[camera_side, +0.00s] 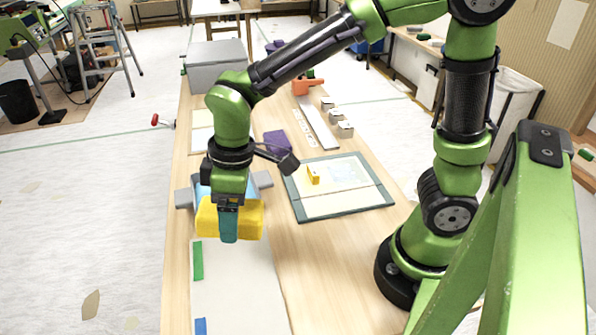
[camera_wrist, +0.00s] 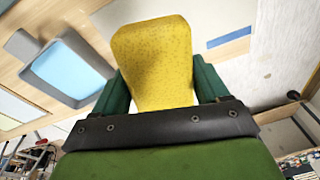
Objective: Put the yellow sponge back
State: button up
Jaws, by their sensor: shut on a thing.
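The yellow sponge (camera_side: 250,219) is a thick block held between the fingers of my gripper (camera_side: 229,225). In the wrist view the sponge (camera_wrist: 154,62) fills the gap between the two green fingers of my gripper (camera_wrist: 157,88). In the side view the sponge is in front of a grey tray with a light blue inside (camera_side: 184,198). That tray also shows in the wrist view (camera_wrist: 88,88), to the left of the sponge and apart from it there. My gripper and arm hide part of the tray in the side view. I cannot tell exactly how high the sponge is.
A pale sheet (camera_side: 240,290) with a green strip (camera_side: 198,261) and a blue strip (camera_side: 201,326) lies at the near end of the table. A green-framed board (camera_side: 340,205) with a small yellow item (camera_side: 313,175) lies to the right. A grey box (camera_side: 216,72) stands at the back.

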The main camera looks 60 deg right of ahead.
jog(key=s+a, duration=0.1)
jog(key=s+a+f+n+h, duration=0.1)
jog(key=s+f+n, duration=0.1)
jog(key=s, duration=0.1)
jog(key=shift+a+f+g, duration=0.1)
jog(key=shift+a+g, duration=0.3)
notch_tip(320, 180, down, 10)
jog(key=shift+r, duration=0.2)
jog(key=shift+f, duration=0.1)
